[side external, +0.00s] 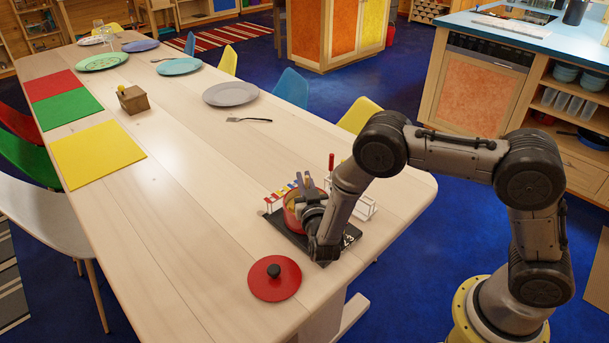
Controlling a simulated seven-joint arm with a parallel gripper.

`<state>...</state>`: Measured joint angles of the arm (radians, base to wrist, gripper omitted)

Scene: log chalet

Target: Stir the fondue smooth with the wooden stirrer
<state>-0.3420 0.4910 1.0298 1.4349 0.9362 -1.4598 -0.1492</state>
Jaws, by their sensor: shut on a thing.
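The red fondue pot (290,211) stands on a dark base (287,232) near the right end of the long table. My gripper (304,183) is at the pot, its grey fingers over the pot's rim, and it is shut on the wooden stirrer. The stirrer is too small and too covered by my gripper to make out. My wrist hides the pot's right side, and the fondue inside cannot be seen. The red lid (274,278) with a black knob lies flat on the table in front of the pot.
A rack with colored pieces (277,199) stands behind the pot. A white rack (361,207) is right of my wrist. The table left of the pot is clear.

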